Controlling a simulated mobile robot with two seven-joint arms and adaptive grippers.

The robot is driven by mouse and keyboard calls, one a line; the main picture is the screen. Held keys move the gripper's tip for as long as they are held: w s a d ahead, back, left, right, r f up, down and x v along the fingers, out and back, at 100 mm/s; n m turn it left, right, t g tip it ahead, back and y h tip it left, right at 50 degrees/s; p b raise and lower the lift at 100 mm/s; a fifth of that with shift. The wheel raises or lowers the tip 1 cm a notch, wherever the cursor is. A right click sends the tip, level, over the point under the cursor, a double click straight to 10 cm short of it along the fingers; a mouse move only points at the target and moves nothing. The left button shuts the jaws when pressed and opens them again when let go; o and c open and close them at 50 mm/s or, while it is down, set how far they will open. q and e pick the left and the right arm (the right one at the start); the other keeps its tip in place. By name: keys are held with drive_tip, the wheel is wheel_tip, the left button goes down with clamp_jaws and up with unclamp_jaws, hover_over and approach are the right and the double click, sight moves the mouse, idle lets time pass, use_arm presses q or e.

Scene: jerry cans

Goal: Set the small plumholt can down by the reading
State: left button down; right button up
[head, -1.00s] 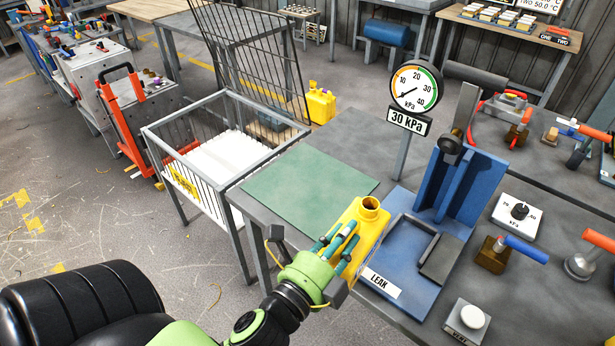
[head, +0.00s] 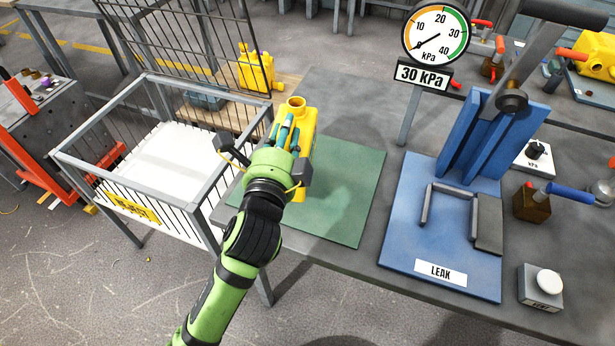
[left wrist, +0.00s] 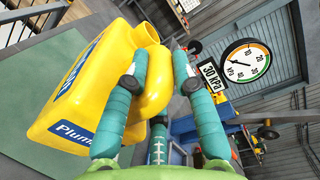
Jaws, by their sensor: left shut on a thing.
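The small yellow Plumholt can (head: 305,125) is in my left gripper (head: 284,135), upright in the head view. Its open neck (head: 295,103) faces up. In the left wrist view the gripper's fingers (left wrist: 150,85) close around the handle of the can (left wrist: 90,85), and its blue label shows. The can is over the green mat (head: 350,190), with a shadow on the mat below it; I cannot tell whether it touches. My right gripper is not in view.
The blue LEAK fixture (head: 400,240) stands right of the mat, with a raised lever above it. A wire cage bin (head: 75,165) with a white bottom stands left of the table. Another yellow can (head: 257,72) is behind the bin.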

sight(307, 131)
use_arm(q)
drive_tip(key=w+d+r+m+g+h+b, duration=0.1)
drive_tip(key=w+d+r+h+b, duration=0.15)
drive_tip(key=d, duration=0.45)
drive_tip(key=w+d+r+m+h+b, duration=0.1)
drive_tip(key=w+d+r+h+b, duration=0.15)
drive_tip(key=d, duration=0.45)
drive_tip(key=shift+y, duration=0.5)
drive_tip(key=a+f, duration=0.2)
drive_tip(key=a, duration=0.1)
drive_tip(key=a+f, duration=0.2)
drive_tip(key=a, duration=0.2)
drive_tip(key=a+f+p, duration=0.1)
drive_tip(key=a+f, duration=0.1)
drive_tip(key=a, duration=0.1)
drive_tip(key=shift+w+a+f, duration=0.1)
drive_tip(key=shift+w+a, duration=0.05)
drive_tip(key=shift+w, duration=0.15)
drive_tip(key=shift+a+f, duration=0.15)
drive_tip(key=shift+f, duration=0.1)
wheel_tip(307, 131, down, 3)
drive_tip(key=shift+f, duration=0.35)
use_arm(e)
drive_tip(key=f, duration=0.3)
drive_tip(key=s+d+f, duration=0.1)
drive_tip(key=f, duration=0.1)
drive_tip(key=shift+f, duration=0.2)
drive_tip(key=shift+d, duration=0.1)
